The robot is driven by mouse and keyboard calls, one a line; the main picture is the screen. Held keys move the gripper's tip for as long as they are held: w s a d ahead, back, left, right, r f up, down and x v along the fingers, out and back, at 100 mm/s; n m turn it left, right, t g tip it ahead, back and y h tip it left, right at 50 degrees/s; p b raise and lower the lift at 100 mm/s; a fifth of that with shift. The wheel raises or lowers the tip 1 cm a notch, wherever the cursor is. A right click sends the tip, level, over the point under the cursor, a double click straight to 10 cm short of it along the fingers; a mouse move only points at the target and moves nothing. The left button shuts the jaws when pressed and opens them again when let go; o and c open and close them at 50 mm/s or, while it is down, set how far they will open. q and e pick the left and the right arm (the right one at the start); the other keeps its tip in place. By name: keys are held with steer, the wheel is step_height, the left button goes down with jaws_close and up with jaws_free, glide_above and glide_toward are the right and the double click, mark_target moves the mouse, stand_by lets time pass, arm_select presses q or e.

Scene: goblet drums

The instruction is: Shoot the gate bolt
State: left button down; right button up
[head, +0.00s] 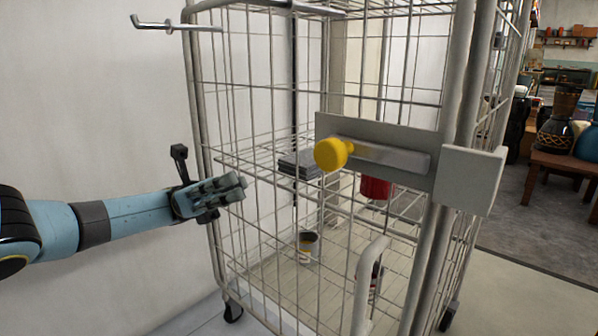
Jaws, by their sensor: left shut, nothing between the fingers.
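The gate bolt (390,157) is a flat grey metal bar on a grey backing plate (335,127) on the front of the wire cage trolley. Its yellow round knob (331,153) is at the bar's left end. A pale grey keeper block (469,178) sits at the right, by the corner post. I cannot tell whether the bar's right end enters it. My left gripper (238,188) is shut and empty, left of and below the knob, clear of it, in front of the cage's left side. My right gripper is not in view.
The wire cage (214,150) fills the middle. Inside are a dark stack (300,164), a red container (376,187) and a small cup (307,243). A hook rod (165,24) juts out at upper left. A wooden table (567,170) with drums stands at right.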

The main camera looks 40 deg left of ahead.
arm_select(q)
glide_toward(365, 157)
steer(key=shift+s+d+r, duration=0.35)
steer(key=shift+s+r, duration=0.2)
steer(key=shift+s, duration=0.1)
steer(key=shift+s+d+r, duration=0.35)
steer(key=shift+s+r, duration=0.15)
steer(key=shift+s, duration=0.15)
steer(key=shift+s+d+r, duration=0.35)
steer(key=shift+s+r, duration=0.2)
steer(key=shift+s, duration=0.1)
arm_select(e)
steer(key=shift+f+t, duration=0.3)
arm_select(q)
steer(key=d, duration=0.5)
steer(key=shift+s+d+b, duration=0.25)
steer(key=shift+b, duration=0.15)
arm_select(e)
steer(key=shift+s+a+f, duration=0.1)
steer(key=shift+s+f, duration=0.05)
arm_select(q)
steer(key=shift+f, duration=0.1)
